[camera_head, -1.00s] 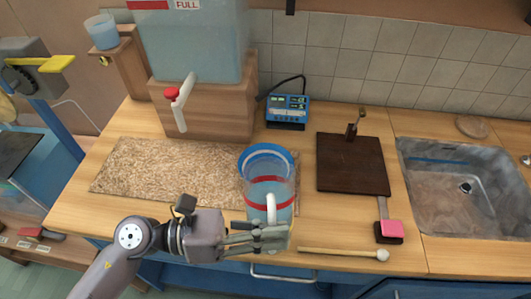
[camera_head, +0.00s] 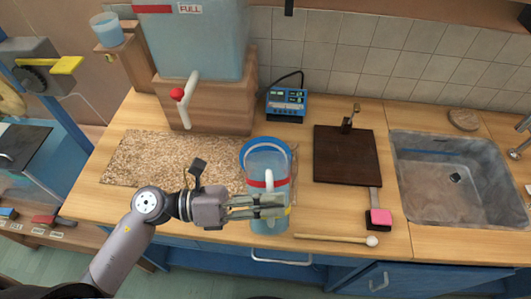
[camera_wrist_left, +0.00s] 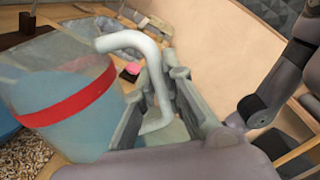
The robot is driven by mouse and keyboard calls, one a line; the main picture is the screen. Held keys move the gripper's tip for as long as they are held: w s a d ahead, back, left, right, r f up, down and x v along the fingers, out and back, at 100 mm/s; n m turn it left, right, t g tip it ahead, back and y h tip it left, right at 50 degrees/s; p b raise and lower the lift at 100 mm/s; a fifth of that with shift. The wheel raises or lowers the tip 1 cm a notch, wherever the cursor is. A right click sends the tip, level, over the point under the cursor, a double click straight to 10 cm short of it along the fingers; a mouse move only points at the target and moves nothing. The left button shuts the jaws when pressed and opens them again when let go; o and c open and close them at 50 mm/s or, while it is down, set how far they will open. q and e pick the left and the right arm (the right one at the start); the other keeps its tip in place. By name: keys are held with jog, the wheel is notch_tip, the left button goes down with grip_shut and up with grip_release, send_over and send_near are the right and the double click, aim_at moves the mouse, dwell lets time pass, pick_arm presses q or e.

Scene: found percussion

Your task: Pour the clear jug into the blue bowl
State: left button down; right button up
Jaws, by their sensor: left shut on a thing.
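The clear jug (camera_head: 268,172) has a red band, a white handle and bluish liquid in it. My left gripper (camera_head: 272,207) is shut on the jug's white handle, which also shows in the left wrist view (camera_wrist_left: 150,75). The jug stands roughly upright at the counter's front edge. The blue bowl (camera_head: 245,150) is just behind the jug and partly hidden by it; its blue and white rim shows around the jug's top. Whether the jug touches the bowl I cannot tell. My right gripper is not in view.
A dark board (camera_head: 346,155) and a pink-topped block (camera_head: 378,218) lie to the right, with a mallet (camera_head: 340,239) along the front edge. A sink (camera_head: 455,180) is farther right. A speckled mat (camera_head: 165,160) lies left, before a large tank (camera_head: 190,45). A blue meter (camera_head: 286,104) stands behind.

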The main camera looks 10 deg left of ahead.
aim_at(269, 184)
pick_arm(q)
jog(key=shift+w+r+n+p, duration=0.35)
jog(key=shift+n+p, duration=0.25)
jog(key=shift+p, duration=0.2)
jog(key=shift+w+a+n+p, duration=0.15)
jog(key=shift+w+n+p, duration=0.35)
jog(key=shift+n+p, duration=0.25)
dwell(0.8)
jog(key=shift+w+r+n+p, duration=0.65)
jog(key=shift+r+p, duration=0.15)
jog(key=shift+p, duration=0.75)
dwell(2.1)
jog(key=shift+s+f+b, duration=0.15)
jog(key=shift+f+b, duration=0.15)
jog(key=shift+b, duration=0.05)
jog(key=s+f+m+b, duration=0.2)
jog(key=m+b, duration=0.1)
jog(key=b, duration=0.2)
jog(key=shift+s+f+b, duration=0.15)
jog(key=shift+b, duration=0.2)
jog(key=shift+s+r+m, duration=0.1)
jog(key=shift+r+m, duration=0.2)
jog(key=shift+r, duration=0.1)
jog(key=s+d+f+m+b, duration=0.1)
jog(key=s+f+m+b, duration=0.5)
jog(key=b, duration=0.8)
jog(key=shift+s+d+f+m, duration=0.15)
jog(key=shift+s+m, duration=0.05)
jog(key=shift+m, duration=1.1)
